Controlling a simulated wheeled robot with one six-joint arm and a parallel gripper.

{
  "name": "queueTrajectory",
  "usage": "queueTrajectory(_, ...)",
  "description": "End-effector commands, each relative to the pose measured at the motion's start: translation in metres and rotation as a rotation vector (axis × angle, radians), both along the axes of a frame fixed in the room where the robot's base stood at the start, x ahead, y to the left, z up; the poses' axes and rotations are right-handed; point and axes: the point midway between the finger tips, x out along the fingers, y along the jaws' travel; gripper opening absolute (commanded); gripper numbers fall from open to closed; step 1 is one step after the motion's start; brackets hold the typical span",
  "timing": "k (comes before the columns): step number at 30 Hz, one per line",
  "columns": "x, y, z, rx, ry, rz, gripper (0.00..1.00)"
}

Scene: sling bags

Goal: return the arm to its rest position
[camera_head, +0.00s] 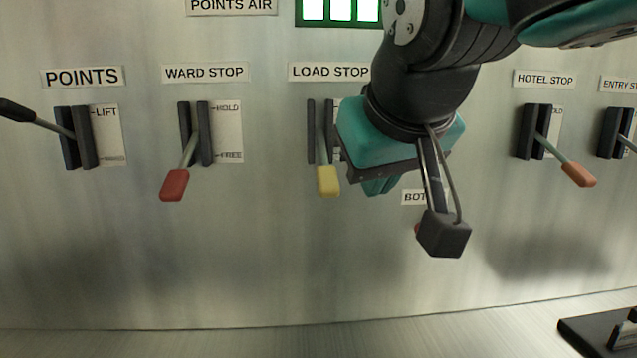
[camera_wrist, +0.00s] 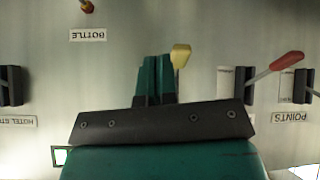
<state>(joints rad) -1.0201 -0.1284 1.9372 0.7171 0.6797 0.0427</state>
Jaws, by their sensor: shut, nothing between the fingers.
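My gripper (camera_head: 381,186) hangs in front of the panel, just right of the yellow-handled LOAD STOP lever (camera_head: 327,181). Its teal fingers are together with nothing between them. In the wrist view the shut fingers (camera_wrist: 154,80) stand beside the yellow handle (camera_wrist: 181,56); a small gap seems to separate them, but whether they touch is hard to tell. My arm comes down from the top right and hides part of the LOAD STOP plate. A dark block on two rods, seemingly my wrist camera, covers most of a red knob below the BOTTLE label (camera_head: 413,197).
The red WARD STOP lever (camera_head: 174,184) and black POINTS lever (camera_head: 18,111) are at left. The orange HOTEL STOP lever (camera_head: 578,174) and ENTRY lever (camera_head: 612,132) are at right. A dark object (camera_head: 600,333) sits at bottom right. The lower panel is bare.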

Motion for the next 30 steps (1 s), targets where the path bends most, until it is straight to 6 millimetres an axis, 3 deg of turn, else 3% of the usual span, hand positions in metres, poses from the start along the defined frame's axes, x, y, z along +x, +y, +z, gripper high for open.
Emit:
queueTrajectory(1,0.002,-0.021,-0.024,-0.029,0.061,0.025,0.00)
queueTrajectory(2,0.000,-0.029,-0.039,-0.041,0.102,0.054,0.00)
queueTrajectory(6,-0.032,-0.065,-0.103,-0.044,0.311,0.181,0.00)
queueTrajectory(9,-0.067,-0.081,-0.136,0.001,0.446,0.258,0.00)
queueTrajectory(12,-0.100,-0.088,-0.156,0.062,0.545,0.320,0.00)
queueTrajectory(18,-0.135,-0.087,-0.168,0.140,0.632,0.387,0.00)
queueTrajectory(30,-0.137,-0.086,-0.168,0.146,0.637,0.395,0.00)
